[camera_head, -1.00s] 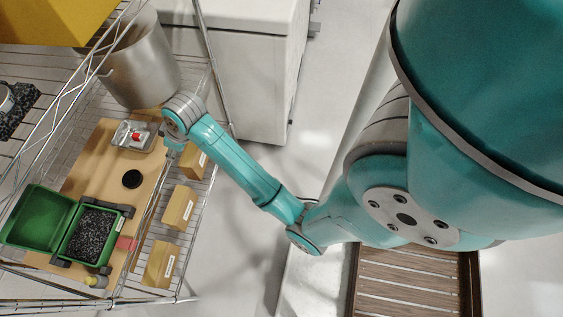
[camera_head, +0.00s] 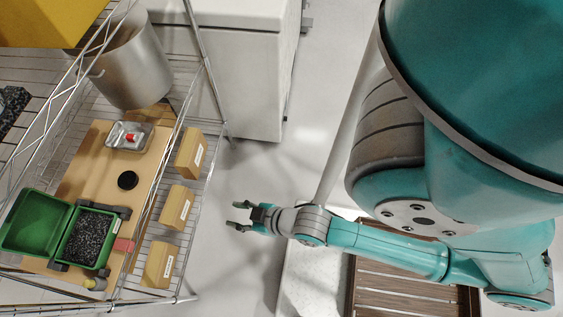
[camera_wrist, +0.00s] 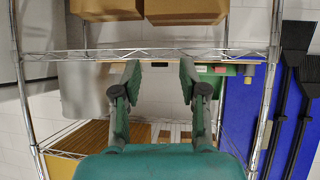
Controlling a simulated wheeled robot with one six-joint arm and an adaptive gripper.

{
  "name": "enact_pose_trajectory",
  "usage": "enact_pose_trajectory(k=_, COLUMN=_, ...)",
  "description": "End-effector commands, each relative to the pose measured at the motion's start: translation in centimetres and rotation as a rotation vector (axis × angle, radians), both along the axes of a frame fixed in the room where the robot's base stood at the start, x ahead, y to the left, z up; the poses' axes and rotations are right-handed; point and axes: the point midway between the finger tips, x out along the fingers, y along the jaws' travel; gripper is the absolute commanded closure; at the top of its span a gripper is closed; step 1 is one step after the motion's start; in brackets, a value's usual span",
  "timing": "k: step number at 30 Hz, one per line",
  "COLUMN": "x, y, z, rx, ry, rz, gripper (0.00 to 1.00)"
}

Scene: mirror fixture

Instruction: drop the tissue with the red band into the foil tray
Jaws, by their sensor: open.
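A small white roll with a red band, seemingly the tissue (camera_head: 130,137), lies in the silvery foil tray (camera_head: 146,144). The tray sits on the tan board at the upper part of the wire shelf. My gripper (camera_head: 241,216) is open and empty, out in front of the shelf over the floor, well apart from the tray. The wrist view also shows my open gripper (camera_wrist: 158,75) with nothing between its fingers, facing the shelf edge. I cannot make out the tissue or the tray there.
The tan board (camera_head: 91,166) also carries a round black disc (camera_head: 127,180) and an open green box (camera_head: 37,222) of dark granules. Several labelled cardboard boxes (camera_head: 176,207) line the shelf front. A large metal pot (camera_head: 135,68) stands behind the tray. Floor around my gripper is clear.

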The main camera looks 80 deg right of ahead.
Motion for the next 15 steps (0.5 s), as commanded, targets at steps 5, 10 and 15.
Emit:
enact_pose_trajectory(k=5, x=-5.2, y=1.3, z=3.4, rx=0.005, ry=-0.093, rz=0.025, gripper=0.57)
enact_pose_trajectory(k=10, x=-9.1, y=2.1, z=7.5, rx=0.015, ry=-0.187, rz=0.052, gripper=0.57)
enact_pose_trajectory(k=15, x=-11.3, y=2.6, z=10.6, rx=0.026, ry=-0.252, rz=0.075, gripper=0.57)
